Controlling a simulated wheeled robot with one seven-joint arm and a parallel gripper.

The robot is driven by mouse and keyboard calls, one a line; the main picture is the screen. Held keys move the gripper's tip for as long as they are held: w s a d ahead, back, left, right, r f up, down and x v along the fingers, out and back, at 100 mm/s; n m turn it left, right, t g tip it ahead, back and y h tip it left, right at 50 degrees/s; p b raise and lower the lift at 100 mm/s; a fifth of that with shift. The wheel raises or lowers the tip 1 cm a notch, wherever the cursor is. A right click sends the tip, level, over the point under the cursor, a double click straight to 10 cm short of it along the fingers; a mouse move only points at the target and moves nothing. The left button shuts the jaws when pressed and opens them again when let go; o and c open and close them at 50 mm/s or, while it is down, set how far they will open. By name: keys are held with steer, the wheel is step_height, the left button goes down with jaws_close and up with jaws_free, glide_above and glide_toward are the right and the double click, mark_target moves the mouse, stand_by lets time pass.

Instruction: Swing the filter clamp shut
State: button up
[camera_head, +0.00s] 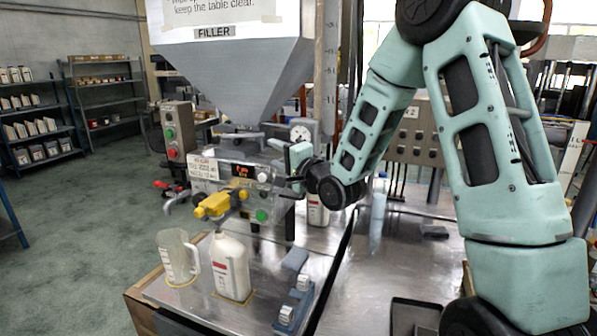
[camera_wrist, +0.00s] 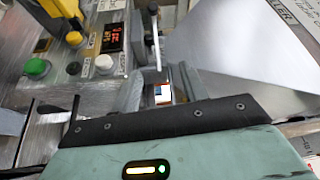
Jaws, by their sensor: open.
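My gripper (camera_head: 293,162) is at the filler's front, below the hopper, close to the right end of the control panel. In the wrist view my gripper (camera_wrist: 157,88) has its two grey fingers spread apart, with no object clearly held. A thin pale bar with a dark end (camera_wrist: 157,42) stands just beyond the fingers in the wrist view. It may be the filter clamp's lever, but I cannot tell for certain. The clamp's position is unclear, and in the head view my gripper and wrist cover that area.
The hopper (camera_head: 235,75) hangs above the panel (camera_head: 240,175). A yellow fitting (camera_head: 213,205) juts out in front. A clear jug (camera_head: 176,258) and a white bottle (camera_head: 230,268) stand on the metal table, with a grey-blue fixture (camera_head: 294,305) to their right.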

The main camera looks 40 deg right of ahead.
steer(key=s+b, duration=0.5)
steer(key=s, duration=0.2)
steer(key=shift+s+d+f, duration=0.2)
steer(key=shift+d+f, duration=0.05)
steer(key=shift+d, duration=0.2)
